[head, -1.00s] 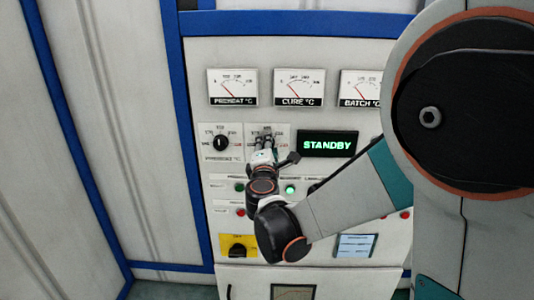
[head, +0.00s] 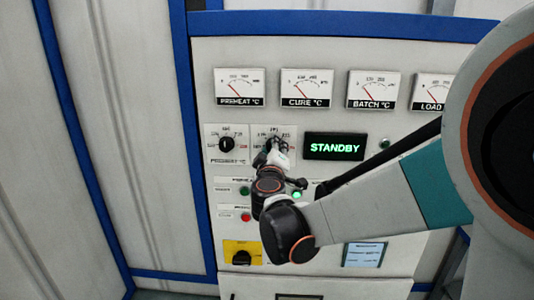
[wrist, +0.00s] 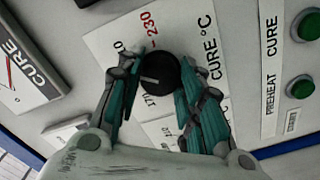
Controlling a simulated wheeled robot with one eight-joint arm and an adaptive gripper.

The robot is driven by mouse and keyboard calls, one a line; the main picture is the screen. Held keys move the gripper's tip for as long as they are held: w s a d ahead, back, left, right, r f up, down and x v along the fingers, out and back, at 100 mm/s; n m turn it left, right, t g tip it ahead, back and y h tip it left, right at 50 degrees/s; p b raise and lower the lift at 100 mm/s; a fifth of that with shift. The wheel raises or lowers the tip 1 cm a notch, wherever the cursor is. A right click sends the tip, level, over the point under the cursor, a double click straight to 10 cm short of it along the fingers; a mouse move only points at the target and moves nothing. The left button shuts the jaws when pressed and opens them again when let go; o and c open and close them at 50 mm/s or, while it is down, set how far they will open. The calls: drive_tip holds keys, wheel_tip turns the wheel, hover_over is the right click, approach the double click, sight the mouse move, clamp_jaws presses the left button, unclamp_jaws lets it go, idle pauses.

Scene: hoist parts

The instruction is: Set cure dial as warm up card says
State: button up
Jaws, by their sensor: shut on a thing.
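The cure dial (wrist: 160,72) is a round black knob with a pale pointer line, on a white scale plate lettered CURE °C. My gripper (wrist: 156,80) has its teal fingers on both sides of the knob and is shut on it. In the wrist view the pointer line aims left, which is roughly up on the panel. A red 230 and a 170 are readable; other marks are partly hidden. In the head view my gripper (head: 277,148) covers most of the dial. A pale printed card (head: 363,254) is low on the panel; its text is too small to read.
The preheat dial (head: 227,144) is just left of the cure dial. A STANDBY display (head: 335,146) is to its right. Gauges, including the cure gauge (head: 306,88), line the top. Green and red buttons and a yellow-plated switch (head: 242,253) are below.

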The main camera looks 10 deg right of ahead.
drive_tip(key=shift+m, duration=1.1)
drive_tip(key=o, duration=1.1)
drive_tip(key=shift+w, duration=0.15)
drive_tip(key=shift+c, duration=0.2)
drive_tip(key=v, duration=1.2)
drive_tip(key=shift+b, duration=0.3)
